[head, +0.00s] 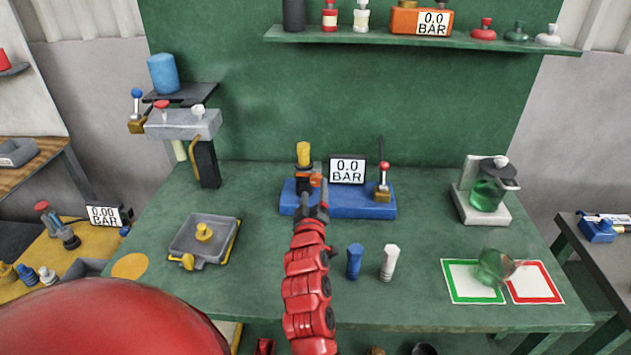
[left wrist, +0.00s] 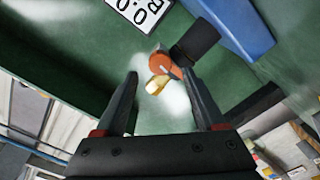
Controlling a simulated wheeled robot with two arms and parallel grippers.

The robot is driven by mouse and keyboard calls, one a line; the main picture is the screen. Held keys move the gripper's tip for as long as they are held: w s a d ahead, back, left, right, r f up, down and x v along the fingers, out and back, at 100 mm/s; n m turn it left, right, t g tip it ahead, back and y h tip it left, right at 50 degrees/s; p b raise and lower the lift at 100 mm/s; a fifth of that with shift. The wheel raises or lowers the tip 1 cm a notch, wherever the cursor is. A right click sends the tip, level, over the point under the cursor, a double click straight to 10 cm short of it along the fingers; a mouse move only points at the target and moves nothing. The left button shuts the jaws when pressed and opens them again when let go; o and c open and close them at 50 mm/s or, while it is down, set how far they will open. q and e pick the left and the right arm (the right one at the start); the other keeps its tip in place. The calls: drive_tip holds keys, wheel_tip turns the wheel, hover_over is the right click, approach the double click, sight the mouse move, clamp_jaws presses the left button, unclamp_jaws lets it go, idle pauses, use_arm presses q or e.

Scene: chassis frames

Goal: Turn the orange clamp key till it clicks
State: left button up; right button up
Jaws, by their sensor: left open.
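The orange clamp key (head: 309,181) is on the blue base (head: 360,208) on the green bench, below a yellow cylinder (head: 303,153). My left gripper (head: 314,192) is right in front of it and partly hides it. In the left wrist view, an orange part (left wrist: 159,64), likely the key, lies near the tips between the two spread fingers of my left gripper (left wrist: 161,74). A yellow piece (left wrist: 157,85) and a dark cylinder (left wrist: 195,40) adjoin it. I cannot tell whether a finger touches the key. My right gripper is not in view.
A display (head: 347,170) reading 0.0 BAR and a red-knobbed lever (head: 383,180) stand right of the key. A blue peg (head: 355,261) and a white peg (head: 390,262) stand in front. A grey tray (head: 203,240) is at left. Glass vessels are at right.

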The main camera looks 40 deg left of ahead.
sight(315, 182)
use_arm(q)
drive_tip(key=shift+p+x, duration=0.35)
drive_tip(key=shift+x, duration=2.15)
drive_tip(key=shift+c, duration=0.2)
drive_tip(key=shift+f, duration=0.1)
clamp_jaws()
